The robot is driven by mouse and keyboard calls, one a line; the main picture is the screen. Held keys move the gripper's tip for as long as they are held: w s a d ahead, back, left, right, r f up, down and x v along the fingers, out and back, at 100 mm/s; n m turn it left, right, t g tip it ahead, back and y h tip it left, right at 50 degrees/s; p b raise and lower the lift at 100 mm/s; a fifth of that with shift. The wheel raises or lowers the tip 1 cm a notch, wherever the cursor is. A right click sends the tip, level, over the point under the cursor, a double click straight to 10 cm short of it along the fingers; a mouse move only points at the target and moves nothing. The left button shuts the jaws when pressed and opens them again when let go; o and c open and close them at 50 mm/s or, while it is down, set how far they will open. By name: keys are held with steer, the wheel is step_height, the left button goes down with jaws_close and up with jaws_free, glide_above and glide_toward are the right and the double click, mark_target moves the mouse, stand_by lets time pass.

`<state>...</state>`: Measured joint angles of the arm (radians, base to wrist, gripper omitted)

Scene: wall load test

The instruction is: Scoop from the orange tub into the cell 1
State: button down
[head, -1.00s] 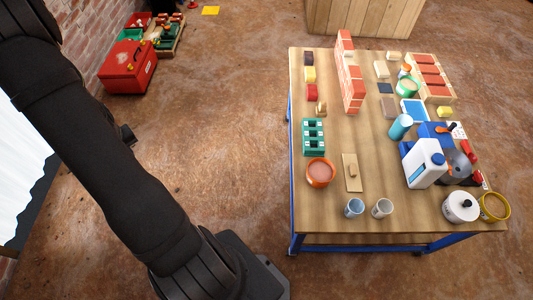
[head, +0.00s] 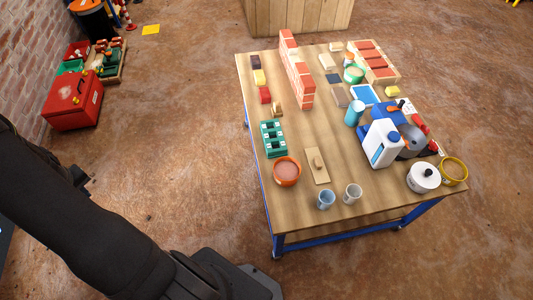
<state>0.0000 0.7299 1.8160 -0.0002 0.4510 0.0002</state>
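The orange tub (head: 287,172) stands near the left edge of the table in the head view, filled with a pinkish-brown material. Just behind it is a green block with several dark openings (head: 273,139); these look like cells, but I cannot read which is cell 1. A wooden float with a handle (head: 317,165) lies flat to the right of the tub. No scoop can be made out.
The wooden table (head: 222,201) does not hold my arm; two cups (head: 326,199) stand at its front. A small brick wall (head: 298,72) stands at the back. A white jug (head: 381,144), a white pot (head: 423,177) and tools crowd the right. A red toolbox (head: 76,101) is on the floor.

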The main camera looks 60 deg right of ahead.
steer(key=s+d+f+m+t+h, duration=0.1)
steer(key=s+d+f+m, duration=0.15)
steer(key=d, duration=1.55)
steer(key=s+d+f+m, duration=0.1)
steer(key=s+d, duration=0.2)
steer(key=d, duration=1.6)
steer(key=shift+s+d+f+m+g+h, duration=0.25)
steer(key=shift+s+d+f+g+h, duration=0.35)
steer(key=shift+s+d, duration=3.65)
steer(key=shift+s+d+f+m+g+h, duration=0.3)
steer(key=shift+s+d+f+g, duration=0.45)
steer(key=shift+s+d, duration=3.5)
steer(key=shift+s+d+f+m+g+h, duration=0.2)
steer(key=shift+s+d+f+g+h, duration=0.5)
steer(key=shift+s+d, duration=3.55)
steer(key=shift+w+a+n+g+h, duration=0.15)
steer(key=shift+w+a+g+h, duration=0.15)
steer(key=shift+g, duration=0.7)
steer(key=shift+w+a+n+g+h, duration=0.1)
steer(key=shift+w+a+g+h, duration=0.2)
steer(key=shift+g, duration=0.75)
steer(key=shift+w+a+n+g+h, duration=0.2)
steer(key=shift+w+a+g, duration=0.2)
steer(key=shift+g, duration=0.6)
steer(key=shift+r, duration=0.15)
